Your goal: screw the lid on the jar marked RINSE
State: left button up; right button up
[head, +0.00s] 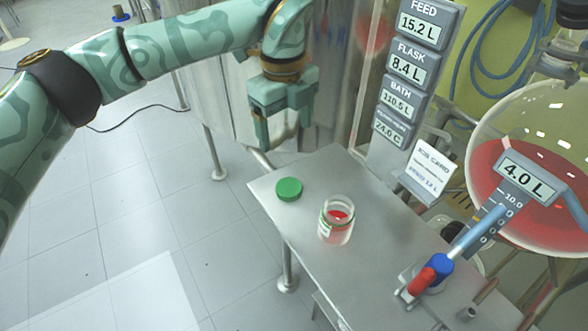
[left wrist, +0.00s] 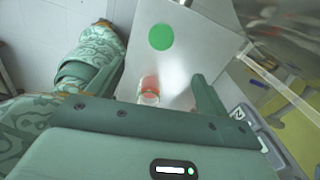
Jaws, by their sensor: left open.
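The green lid (head: 289,189) lies flat on the steel table near its left edge. It also shows as a green disc in the left wrist view (left wrist: 162,37). The open glass jar (head: 336,222) stands upright on the table, to the right of and nearer than the lid, with red contents and a label too small to read. In the left wrist view the jar (left wrist: 149,92) shows between my fingers, below the lid. My left gripper (head: 284,135) is open and empty, above the table's far left corner and apart from both. My right gripper is out of view.
The steel table (head: 365,285) is bare around the jar. At its right stand a red-and-blue valve (head: 432,273) and a round glass vessel (head: 535,125) with red liquid. A column of readouts (head: 407,68) and a small white card (head: 428,172) stand behind.

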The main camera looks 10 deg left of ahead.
pick_arm(q)
jog(key=b, duration=0.4)
send_over(288, 186)
notch_tip(288, 186, down, 11)
jog(key=shift+a+r, duration=0.15)
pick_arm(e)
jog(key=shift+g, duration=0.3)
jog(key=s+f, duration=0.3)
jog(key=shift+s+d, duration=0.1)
pick_arm(q)
notch_tip(288, 186, down, 6)
jog(key=b, duration=0.2)
jog(key=shift+w+r+b, duration=0.1)
jog(key=shift+r+b, duration=0.15)
jog(key=shift+b, duration=0.1)
jog(key=shift+d+r, duration=0.15)
jog(key=shift+d, duration=0.05)
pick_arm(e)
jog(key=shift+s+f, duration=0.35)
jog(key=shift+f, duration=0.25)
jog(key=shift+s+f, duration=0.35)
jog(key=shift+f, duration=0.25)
pick_arm(q)
jog(key=c, duration=1)
